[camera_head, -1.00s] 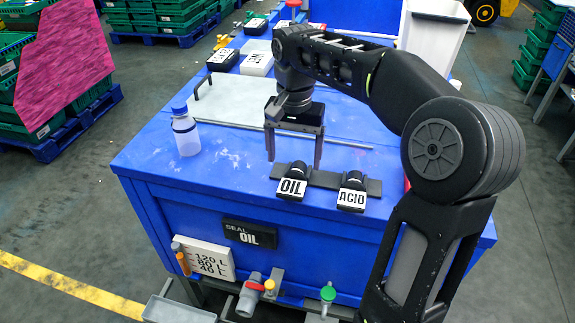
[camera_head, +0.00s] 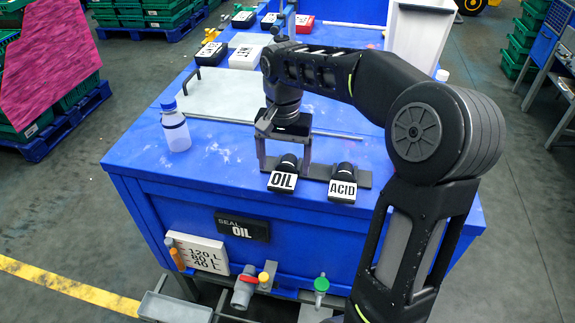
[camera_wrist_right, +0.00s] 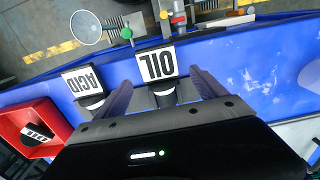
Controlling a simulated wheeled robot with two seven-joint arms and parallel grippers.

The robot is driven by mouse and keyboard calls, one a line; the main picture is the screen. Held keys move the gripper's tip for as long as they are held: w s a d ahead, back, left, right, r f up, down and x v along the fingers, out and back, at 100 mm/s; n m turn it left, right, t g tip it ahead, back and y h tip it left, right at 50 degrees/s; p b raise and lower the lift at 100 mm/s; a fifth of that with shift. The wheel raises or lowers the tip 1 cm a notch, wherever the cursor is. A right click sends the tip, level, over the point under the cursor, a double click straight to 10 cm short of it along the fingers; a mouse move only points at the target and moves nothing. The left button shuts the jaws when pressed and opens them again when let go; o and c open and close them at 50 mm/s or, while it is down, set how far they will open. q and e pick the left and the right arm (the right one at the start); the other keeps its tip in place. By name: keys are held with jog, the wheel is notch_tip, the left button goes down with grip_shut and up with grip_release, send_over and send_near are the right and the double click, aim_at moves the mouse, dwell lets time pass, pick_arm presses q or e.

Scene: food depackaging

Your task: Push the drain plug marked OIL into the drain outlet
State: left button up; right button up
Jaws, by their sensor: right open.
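The black drain plug with the white OIL label (camera_head: 282,181) sits in a dark holder bar (camera_head: 317,172) at the front edge of the blue tank top. The ACID plug (camera_head: 342,190) sits to its right. My right gripper (camera_head: 284,167) is open, pointing down, with one finger on each side of the OIL plug. In the right wrist view the OIL plug (camera_wrist_right: 157,65) shows between the spread fingers (camera_wrist_right: 162,80); I cannot tell whether they touch it. A grey outlet pipe with a red handle (camera_head: 243,290) is low on the tank front, below the SEAL OIL sign (camera_head: 242,227). My left gripper is out of view.
A blue-capped bottle (camera_head: 175,130) and a pale lid plate (camera_head: 220,95) are on the tank top. A green-handled valve (camera_head: 321,286) and a level plate (camera_head: 198,252) are on the front. A red box (camera_wrist_right: 32,127) shows in the wrist view.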

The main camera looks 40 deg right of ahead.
aim_at(284, 175)
notch_tip(284, 175, down, 4)
jog(key=shift+r, duration=0.15)
jog(key=shift+c, duration=0.3)
jog(key=c, duration=1.5)
